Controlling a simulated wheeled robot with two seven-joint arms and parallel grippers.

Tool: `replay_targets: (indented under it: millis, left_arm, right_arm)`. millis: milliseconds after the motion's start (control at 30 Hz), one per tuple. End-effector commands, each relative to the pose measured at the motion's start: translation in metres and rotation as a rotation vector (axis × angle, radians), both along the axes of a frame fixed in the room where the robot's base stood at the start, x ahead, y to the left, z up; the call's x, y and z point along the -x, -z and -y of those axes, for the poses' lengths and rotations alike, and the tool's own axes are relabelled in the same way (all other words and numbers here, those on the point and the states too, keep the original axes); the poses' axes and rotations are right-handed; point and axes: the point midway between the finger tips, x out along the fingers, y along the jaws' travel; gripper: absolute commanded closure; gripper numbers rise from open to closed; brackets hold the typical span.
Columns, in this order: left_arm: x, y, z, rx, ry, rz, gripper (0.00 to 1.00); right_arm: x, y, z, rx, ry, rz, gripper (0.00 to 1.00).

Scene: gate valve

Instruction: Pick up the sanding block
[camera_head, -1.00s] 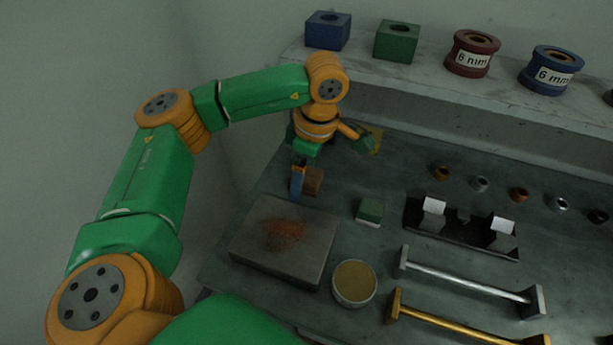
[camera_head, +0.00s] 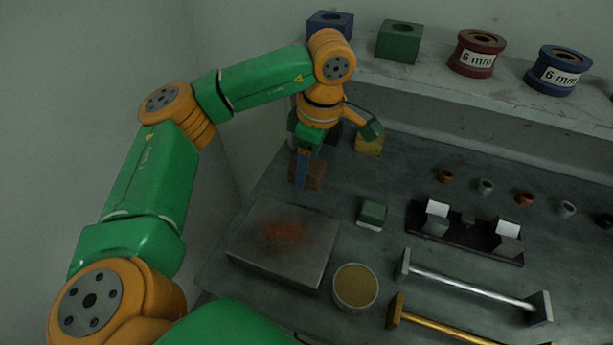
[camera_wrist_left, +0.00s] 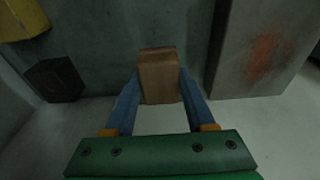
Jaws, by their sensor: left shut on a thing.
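The sanding block appears to be the brown block (camera_head: 316,172) at the far left of the bench, behind the metal plate. I cannot tell whether the block is clear of the bench. My right gripper is not in view.
A steel plate (camera_head: 275,262) with a rusty patch lies in front. A green-topped block (camera_head: 372,212) and round tin (camera_head: 355,286) are to its right. A yellow object (camera_head: 369,147) and a dark block (camera_wrist_left: 55,80) stand near the gripper. The shelf (camera_head: 420,82) runs behind.

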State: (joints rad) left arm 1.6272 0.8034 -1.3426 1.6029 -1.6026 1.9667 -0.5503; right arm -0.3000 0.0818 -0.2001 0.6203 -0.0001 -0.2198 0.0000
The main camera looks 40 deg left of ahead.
Motion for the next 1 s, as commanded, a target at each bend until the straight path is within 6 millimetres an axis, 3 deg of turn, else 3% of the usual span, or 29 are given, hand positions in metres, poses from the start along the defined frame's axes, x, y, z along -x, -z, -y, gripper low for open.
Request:
replay_targets:
  millis: [233, 500, 900, 933, 1000]
  left_arm:
    - [0.041, -0.072, 0.037, -0.004, 0.008, 0.008, 1.0]
    - [0.093, -0.095, 0.084, -0.002, 0.005, 0.004, 1.0]
    - [0.105, -0.103, 0.093, 0.0, 0.0, 0.0, 1.0]
    - [0.105, -0.103, 0.093, 0.0, 0.0, 0.0, 0.54]
    - [0.105, -0.103, 0.093, 0.0, 0.0, 0.0, 0.72]
  right_arm:
    - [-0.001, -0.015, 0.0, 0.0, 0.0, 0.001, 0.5]
    - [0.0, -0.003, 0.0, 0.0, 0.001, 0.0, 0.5]
    - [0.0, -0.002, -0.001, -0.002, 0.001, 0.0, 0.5]
    - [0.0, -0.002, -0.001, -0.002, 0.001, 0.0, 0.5]
    - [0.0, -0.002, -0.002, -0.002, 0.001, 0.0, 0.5]
